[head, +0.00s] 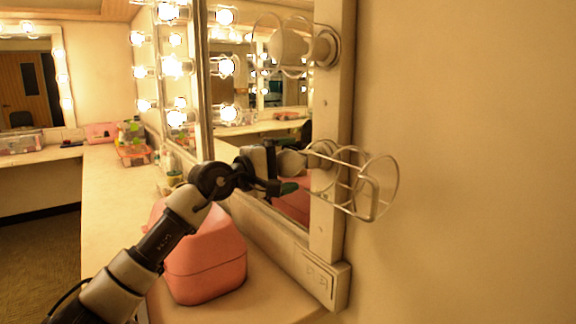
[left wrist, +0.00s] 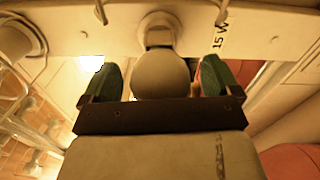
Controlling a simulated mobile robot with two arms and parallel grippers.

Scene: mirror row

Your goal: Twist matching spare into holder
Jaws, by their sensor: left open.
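A frosted bulb (head: 292,163) is at the lower wall holder (head: 322,181) on the mirror's right frame strip. In the left wrist view the bulb (left wrist: 160,78) has its neck in line with the pale holder socket (left wrist: 158,30); I cannot tell how far in it sits. My left gripper (head: 281,174) is open around this bulb. Its green-tipped fingers stand on both sides, with small gaps, in the left wrist view (left wrist: 161,84). A "15 W" label (left wrist: 228,35) is beside the socket. The right gripper is not in view.
A wire guard (head: 372,199) sticks out at the lower holder. Above, another bulb (head: 290,46) sits in a caged holder. A pink case (head: 205,262) stands on the counter (head: 113,205) under my left arm. An outlet box (head: 318,282) is below the strip.

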